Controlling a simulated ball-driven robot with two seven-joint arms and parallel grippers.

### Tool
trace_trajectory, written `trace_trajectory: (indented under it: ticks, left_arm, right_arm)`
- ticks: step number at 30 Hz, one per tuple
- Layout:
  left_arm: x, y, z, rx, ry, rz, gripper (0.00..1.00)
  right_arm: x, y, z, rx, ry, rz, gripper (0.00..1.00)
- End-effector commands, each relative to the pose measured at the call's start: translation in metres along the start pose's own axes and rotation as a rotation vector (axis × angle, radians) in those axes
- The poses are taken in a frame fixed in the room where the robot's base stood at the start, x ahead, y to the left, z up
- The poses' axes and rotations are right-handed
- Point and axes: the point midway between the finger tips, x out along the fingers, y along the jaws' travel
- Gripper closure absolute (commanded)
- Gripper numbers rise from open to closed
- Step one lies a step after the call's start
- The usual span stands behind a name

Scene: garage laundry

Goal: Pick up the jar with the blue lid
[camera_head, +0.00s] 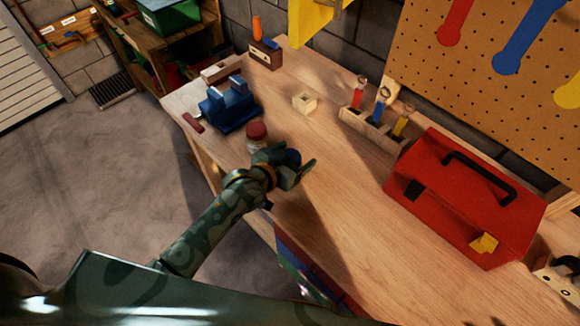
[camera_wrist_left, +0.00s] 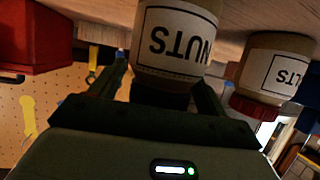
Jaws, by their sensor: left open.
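My left gripper (camera_head: 288,165) is over the workbench, open around a jar with a dark blue lid (camera_head: 292,157). In the head view the gripper hides most of that jar. In the left wrist view, which is upside down, a jar labelled NUTS (camera_wrist_left: 172,45) stands between the open fingers (camera_wrist_left: 160,88); its lid is dark and mostly hidden. Contact with the fingers cannot be told. A jar with a red lid (camera_head: 256,133) stands just beside the gripper; its label ends in LTS in the wrist view (camera_wrist_left: 277,66). My right gripper is not in view.
A blue vise (camera_head: 230,110) stands beyond the red-lidded jar. A wooden holder with screwdrivers (camera_head: 375,125) and a red toolbox (camera_head: 465,200) stand toward the pegboard. A small wooden block (camera_head: 304,102) lies farther back. The bench (camera_head: 340,200) is clear between gripper and toolbox.

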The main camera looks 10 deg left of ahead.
Motion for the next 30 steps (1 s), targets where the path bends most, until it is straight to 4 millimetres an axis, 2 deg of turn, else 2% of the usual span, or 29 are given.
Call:
trace_trajectory:
  ticks: [1, 2, 6, 8, 17, 23, 26, 30]
  left_arm:
    - [0.0, 0.0, 0.0, 0.0, 0.0, 0.0, 0.25]
    - [0.0, 0.0, 0.0, 0.0, 0.0, 0.0, 0.3]
    - [0.0, 0.0, 0.0, 0.0, 0.0, 0.0, 0.69]
    - [-0.001, 0.0, 0.0, 0.0, 0.0, 0.0, 0.82]
    - [-0.001, 0.0, -0.003, 0.0, 0.002, 0.0, 0.82]
    - [-0.01, 0.0, -0.025, 0.001, 0.005, 0.0, 0.82]
    - [-0.025, 0.004, -0.04, 0.0, 0.005, 0.002, 0.82]
    - [-0.066, 0.016, -0.064, 0.0, 0.005, 0.001, 0.82]
  right_arm:
    - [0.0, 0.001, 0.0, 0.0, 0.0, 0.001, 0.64]
    - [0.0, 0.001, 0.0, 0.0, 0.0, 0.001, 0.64]
    - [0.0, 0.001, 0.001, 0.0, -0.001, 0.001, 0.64]
    - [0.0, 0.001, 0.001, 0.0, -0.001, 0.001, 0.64]
    - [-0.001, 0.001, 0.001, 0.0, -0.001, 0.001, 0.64]
    - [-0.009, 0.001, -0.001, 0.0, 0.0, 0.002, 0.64]
    - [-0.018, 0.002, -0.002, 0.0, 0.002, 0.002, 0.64]
    - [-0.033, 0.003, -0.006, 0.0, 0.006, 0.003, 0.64]
